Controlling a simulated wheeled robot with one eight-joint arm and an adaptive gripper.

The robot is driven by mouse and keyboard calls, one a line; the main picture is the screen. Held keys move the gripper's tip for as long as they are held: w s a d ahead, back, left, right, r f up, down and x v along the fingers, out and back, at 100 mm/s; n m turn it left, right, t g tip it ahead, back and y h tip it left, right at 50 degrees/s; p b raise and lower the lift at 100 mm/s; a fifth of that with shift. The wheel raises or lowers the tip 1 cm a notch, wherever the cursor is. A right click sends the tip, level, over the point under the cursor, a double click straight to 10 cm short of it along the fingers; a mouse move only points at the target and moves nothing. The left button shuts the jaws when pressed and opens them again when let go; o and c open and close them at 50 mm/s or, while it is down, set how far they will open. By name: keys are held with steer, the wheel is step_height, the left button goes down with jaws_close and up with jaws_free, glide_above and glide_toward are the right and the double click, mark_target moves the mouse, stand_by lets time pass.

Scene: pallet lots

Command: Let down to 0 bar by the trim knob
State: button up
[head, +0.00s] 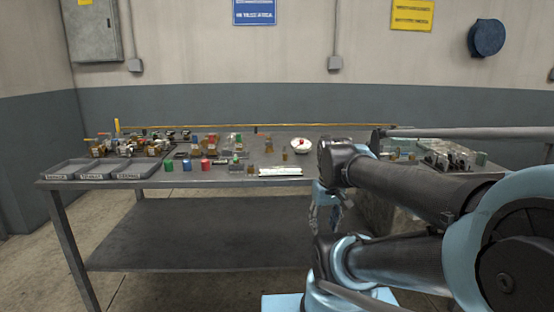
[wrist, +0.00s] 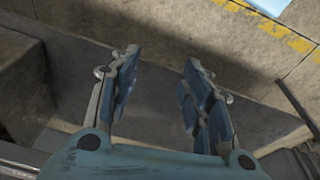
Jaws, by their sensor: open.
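No trim knob or pressure reading can be made out for sure. A small white round piece with a red spot on it (head: 301,145) sits on the workbench (head: 185,180), near its middle; it is too small to tell whether it is a gauge or a knob. The gripper is apart from everything on the bench.
Several coloured cylinders, such as a blue one (head: 187,165), stand along the middle. A white strip (head: 280,171) lies at the front edge. A yellow bar (head: 260,126) runs along the back.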

steer(key=w+a+r+n, duration=0.1)
steer(key=w+r+n, duration=0.4)
steer(key=w+r, duration=0.4)
step_height(320, 180, up, 17)
steer(key=n+g, duration=0.2)
steer(key=n, duration=1.4)
glide_above(285, 157)
steer(key=w, duration=0.2)
steer(key=f, duration=1.6)
steer(key=shift+s+d+f, duration=0.15)
steer(key=shift+s+f, duration=0.1)
steer(key=shift+s, duration=0.05)
jaws_close()
